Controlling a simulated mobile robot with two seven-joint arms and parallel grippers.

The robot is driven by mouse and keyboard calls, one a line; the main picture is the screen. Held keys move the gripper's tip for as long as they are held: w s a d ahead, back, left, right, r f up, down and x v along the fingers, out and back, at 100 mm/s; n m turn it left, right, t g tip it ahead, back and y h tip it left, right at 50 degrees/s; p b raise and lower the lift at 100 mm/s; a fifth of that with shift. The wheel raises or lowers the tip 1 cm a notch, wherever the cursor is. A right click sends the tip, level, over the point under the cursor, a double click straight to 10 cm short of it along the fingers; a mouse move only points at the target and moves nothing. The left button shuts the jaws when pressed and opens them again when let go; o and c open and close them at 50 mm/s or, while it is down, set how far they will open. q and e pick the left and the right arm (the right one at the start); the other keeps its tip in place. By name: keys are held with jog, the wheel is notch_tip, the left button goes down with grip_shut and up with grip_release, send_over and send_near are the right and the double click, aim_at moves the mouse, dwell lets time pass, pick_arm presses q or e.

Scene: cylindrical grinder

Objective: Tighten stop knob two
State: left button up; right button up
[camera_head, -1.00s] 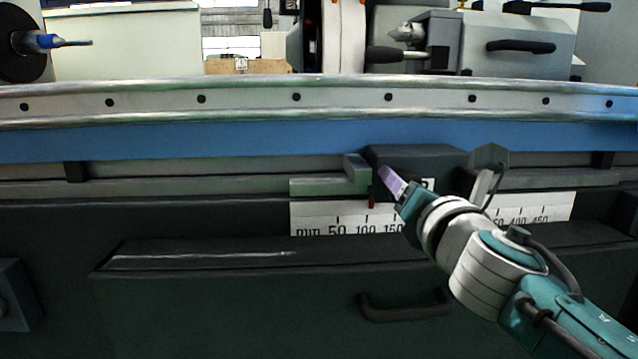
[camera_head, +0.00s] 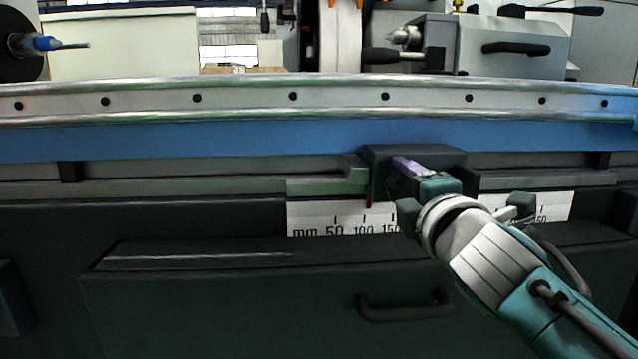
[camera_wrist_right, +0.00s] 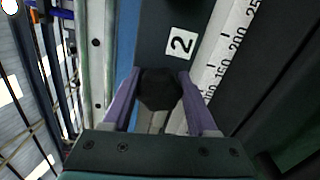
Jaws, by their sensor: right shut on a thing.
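Stop knob two is a dark, many-sided knob (camera_wrist_right: 160,90) that sits between the purple fingers in the right wrist view. A white label with a "2" (camera_wrist_right: 181,43) is on the dark stop block just beyond it. In the head view the same stop block (camera_head: 425,154) sits on the rail below the blue table edge. The knob itself is hidden there behind my gripper. My right gripper (camera_head: 402,172) is at the block's front face, its fingers (camera_wrist_right: 157,86) closed on the sides of the knob. My left gripper is in neither view.
A white millimetre scale (camera_head: 335,220) runs below the rail. A dark handle (camera_head: 405,306) sticks out of the lower front panel. The blue table edge (camera_head: 200,142) lies above.

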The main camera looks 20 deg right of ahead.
jog(key=m, duration=0.3)
jog(key=shift+m, duration=0.3)
dwell(0.5)
jog(key=o, duration=1.4)
jog(key=shift+f, duration=0.1)
jog(key=shift+s+a, duration=0.1)
jog(key=shift+s, duration=0.2)
jog(key=p+v, duration=0.2)
jog(key=v, duration=0.7)
jog(key=shift+s, duration=0.2)
